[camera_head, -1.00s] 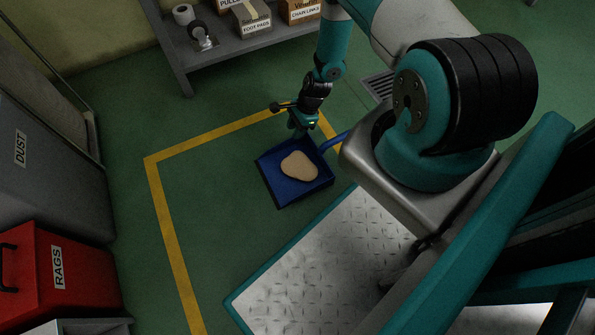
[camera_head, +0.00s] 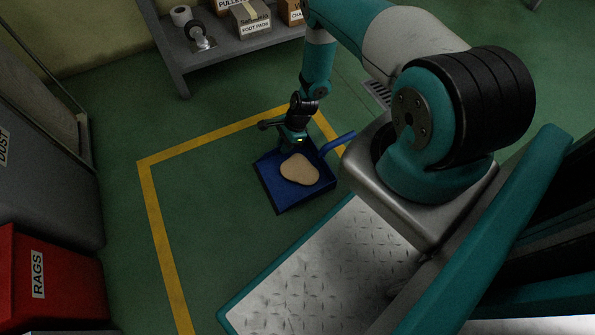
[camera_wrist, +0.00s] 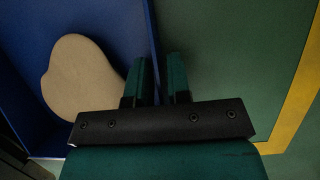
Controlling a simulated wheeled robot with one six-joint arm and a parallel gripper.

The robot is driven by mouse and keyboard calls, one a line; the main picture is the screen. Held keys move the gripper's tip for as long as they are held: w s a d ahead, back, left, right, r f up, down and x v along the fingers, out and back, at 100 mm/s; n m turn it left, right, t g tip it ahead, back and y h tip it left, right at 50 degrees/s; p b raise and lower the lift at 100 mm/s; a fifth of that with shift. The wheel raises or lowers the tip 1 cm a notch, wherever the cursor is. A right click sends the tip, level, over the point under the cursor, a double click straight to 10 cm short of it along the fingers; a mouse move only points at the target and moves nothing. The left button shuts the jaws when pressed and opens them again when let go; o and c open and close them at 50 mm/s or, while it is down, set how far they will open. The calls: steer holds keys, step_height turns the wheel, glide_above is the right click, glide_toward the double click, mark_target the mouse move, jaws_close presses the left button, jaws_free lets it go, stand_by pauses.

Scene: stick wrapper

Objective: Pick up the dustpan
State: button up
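The blue dustpan (camera_head: 283,200) lies on the green floor inside the yellow line, with a flat tan piece (camera_head: 300,169) in it. Its blue handle (camera_head: 338,142) sticks out to the right. My gripper (camera_head: 294,146) is down at the pan's back edge, left of the handle. In the wrist view, the pan (camera_wrist: 112,22) is on the left with the tan piece, and floor is on the right. My gripper (camera_wrist: 160,72) has a narrow gap between its fingers there, lined up with the pan's edge. The fingers look apart; contact with the edge is hard to see.
A grey shelf (camera_head: 215,52) with boxes stands at the back. A red RAGS bin (camera_head: 50,285) and a grey DUST bin (camera_head: 45,170) stand at the left. My base's metal deck is close in front of the pan. Floor left of the pan is clear.

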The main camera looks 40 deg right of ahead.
jaws_close()
step_height(320, 180, up, 20)
steer(key=p, duration=1)
stand_by(0.7)
steer(key=s+a+r+n+g+h+p, duration=0.1)
steer(key=a+r+n+g+p, duration=0.1)
steer(key=r+n+p, duration=0.5)
steer(key=a+r+n+g+h+p, duration=0.1)
steer(key=r+n+p, duration=0.6)
steer(key=r+p, duration=1.3)
steer(key=s+a+r+n+g+h+p, duration=0.1)
steer(key=r+n+p, duration=0.6)
steer(key=r, duration=2.2)
steer(key=a+g+h+p, duration=0.1)
steer(key=a+p, duration=0.1)
steer(key=p, duration=0.5)
steer(key=shift+s+a+r+g, duration=0.3)
steer(key=shift+g, duration=0.1)
